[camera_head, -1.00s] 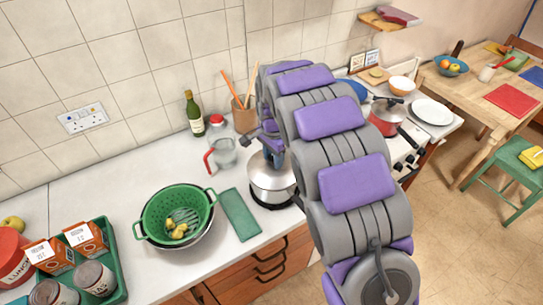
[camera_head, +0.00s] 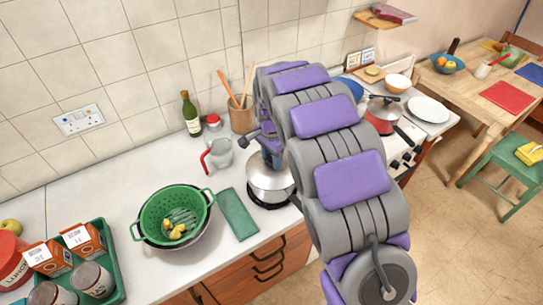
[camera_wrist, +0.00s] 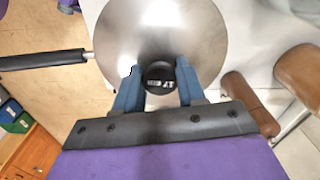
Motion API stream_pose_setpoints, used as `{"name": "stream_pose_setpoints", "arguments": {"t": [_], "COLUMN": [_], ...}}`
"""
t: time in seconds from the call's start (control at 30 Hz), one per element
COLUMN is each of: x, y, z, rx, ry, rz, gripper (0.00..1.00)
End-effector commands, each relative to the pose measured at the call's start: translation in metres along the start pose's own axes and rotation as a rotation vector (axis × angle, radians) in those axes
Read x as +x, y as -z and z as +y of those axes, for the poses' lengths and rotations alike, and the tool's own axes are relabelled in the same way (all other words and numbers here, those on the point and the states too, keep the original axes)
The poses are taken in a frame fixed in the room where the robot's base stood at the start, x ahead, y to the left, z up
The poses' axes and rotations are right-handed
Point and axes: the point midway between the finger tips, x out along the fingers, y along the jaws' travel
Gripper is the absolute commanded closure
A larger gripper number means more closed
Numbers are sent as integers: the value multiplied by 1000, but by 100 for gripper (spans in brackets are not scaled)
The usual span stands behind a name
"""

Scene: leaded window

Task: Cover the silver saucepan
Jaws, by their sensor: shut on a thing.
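The silver saucepan (camera_head: 268,190) stands on a dark ring on the counter, partly behind my arm. Its dark handle (camera_wrist: 42,60) points left in the wrist view. A round silver lid (camera_wrist: 160,28) with a black knob (camera_wrist: 159,78) lies over the pan's mouth. My gripper (camera_wrist: 159,84) has its blue fingers on either side of the knob and is shut on it. In the head view my gripper (camera_head: 271,152) is right above the pan. The lid hides the pan's inside, and I cannot tell whether its rim is fully seated.
A glass jug (camera_head: 219,153) and a utensil pot (camera_head: 242,118) stand behind the pan. A green cloth (camera_head: 238,214) and a green colander (camera_head: 150,214) lie to its left. A red pot (camera_head: 382,118) sits on the stove to the right.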

Motion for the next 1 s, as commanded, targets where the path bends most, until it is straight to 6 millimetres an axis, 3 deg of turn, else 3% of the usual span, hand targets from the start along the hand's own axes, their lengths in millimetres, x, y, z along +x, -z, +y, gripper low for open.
{"name": "stream_pose_setpoints", "arguments": {"t": [0.27,0.3,0.57,0.77,1.0], "x": [0,0,0,0,0], "y": [0,0,0,0,0], "z": [0,0,0,0,0], "rx": [0,0,0,0,0], "ry": [1,1,0,0,0], "rz": [0,0,0,0,0], "gripper": [100,56,32,29,6]}}
